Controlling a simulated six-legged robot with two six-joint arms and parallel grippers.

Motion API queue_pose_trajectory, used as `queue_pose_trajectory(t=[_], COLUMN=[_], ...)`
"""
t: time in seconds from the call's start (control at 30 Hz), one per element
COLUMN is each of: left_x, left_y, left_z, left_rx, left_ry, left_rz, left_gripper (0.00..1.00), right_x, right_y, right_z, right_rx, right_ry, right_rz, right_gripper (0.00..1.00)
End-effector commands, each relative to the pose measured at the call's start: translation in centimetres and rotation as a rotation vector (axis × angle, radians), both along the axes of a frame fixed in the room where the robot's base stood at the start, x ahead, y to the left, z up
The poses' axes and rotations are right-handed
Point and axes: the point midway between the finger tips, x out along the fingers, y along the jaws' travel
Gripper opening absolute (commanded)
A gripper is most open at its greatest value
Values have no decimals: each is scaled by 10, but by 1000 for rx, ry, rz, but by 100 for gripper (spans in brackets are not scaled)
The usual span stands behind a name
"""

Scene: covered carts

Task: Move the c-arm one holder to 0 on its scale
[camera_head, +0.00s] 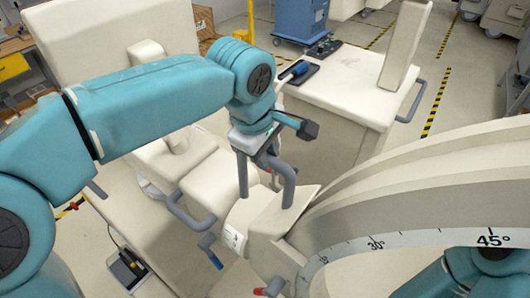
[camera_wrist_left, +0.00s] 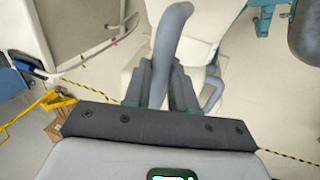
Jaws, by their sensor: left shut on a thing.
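The c-arm (camera_head: 400,190) is a large cream arc curving in from the right. Its white scale (camera_head: 435,238) shows 45° and 30°, with smaller marks running down toward the holder. The cream c-arm holder (camera_head: 262,215) sits at the arc's left end, with a grey bent handle (camera_head: 287,188) on top. My left gripper (camera_head: 262,150) is shut on this handle from above. In the left wrist view the handle (camera_wrist_left: 171,35) runs between the dark fingers (camera_wrist_left: 160,88). The holder's exact scale reading cannot be made out. My right gripper is not in view; part of that arm shows lower right.
A cream cart (camera_head: 345,70) with grey side handles and a dark tray stands behind. A blue cabinet (camera_head: 300,18) is at the back. A small dark tray (camera_head: 127,270) lies lower left. Open floor with yellow-black tape (camera_head: 432,105) lies back right.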

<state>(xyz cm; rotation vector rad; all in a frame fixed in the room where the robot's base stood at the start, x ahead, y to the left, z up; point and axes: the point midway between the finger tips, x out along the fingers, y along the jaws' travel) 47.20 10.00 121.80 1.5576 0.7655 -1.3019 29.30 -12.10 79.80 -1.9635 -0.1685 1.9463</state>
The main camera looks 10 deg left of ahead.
Motion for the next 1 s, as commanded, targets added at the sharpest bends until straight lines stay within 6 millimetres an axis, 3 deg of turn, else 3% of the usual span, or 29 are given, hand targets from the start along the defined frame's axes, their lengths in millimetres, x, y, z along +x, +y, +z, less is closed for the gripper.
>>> queue_pose_trajectory(t=[0.03,0.1,0.63,0.77,1.0], left_x=[-1,-1,-1,-4,-13], left_y=[1,1,0,1,5], left_z=[1,0,2,16,57], left_rx=[2,2,3,2,1], left_ry=[1,3,6,6,6], left_rz=[0,0,0,0,0], left_gripper=[29,51,51,51,51], right_x=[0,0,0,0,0], right_y=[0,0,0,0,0], right_z=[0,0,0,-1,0], right_rx=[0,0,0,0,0], right_ry=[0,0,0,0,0], right_rz=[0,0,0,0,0], right_gripper=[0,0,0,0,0])
